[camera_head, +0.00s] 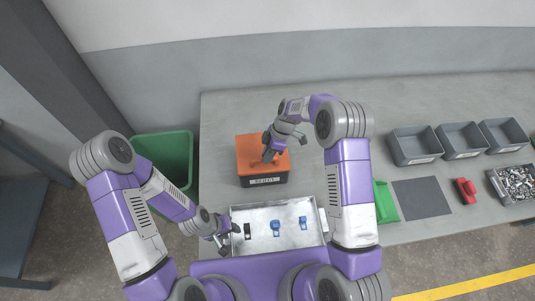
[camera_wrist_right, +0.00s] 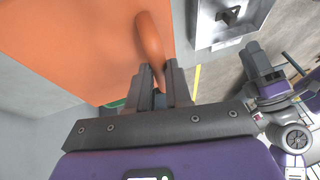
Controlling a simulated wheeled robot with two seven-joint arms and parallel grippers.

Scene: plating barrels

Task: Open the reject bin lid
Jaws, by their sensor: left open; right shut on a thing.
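The reject bin (camera_head: 264,181) is a dark box with a label on its front, standing on the table. Its orange lid (camera_head: 250,150) lies over the top and looks closed; a small lift cannot be ruled out. The lid also fills the upper left of the right wrist view (camera_wrist_right: 75,50). My right gripper (camera_head: 269,157) is over the lid, shut on the orange lid handle (camera_wrist_right: 149,40), which passes between its fingers. My left gripper (camera_head: 228,238) is open at the left end of the metal tray, apart from the bin.
The metal tray (camera_head: 262,211) in front of the bin holds a dark part (camera_head: 247,231) and two blue parts (camera_head: 276,228). A green bin (camera_head: 165,150) stands left of the table. Grey boxes (camera_head: 415,146), a dark mat (camera_head: 421,198) and a red object (camera_head: 466,190) are at right.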

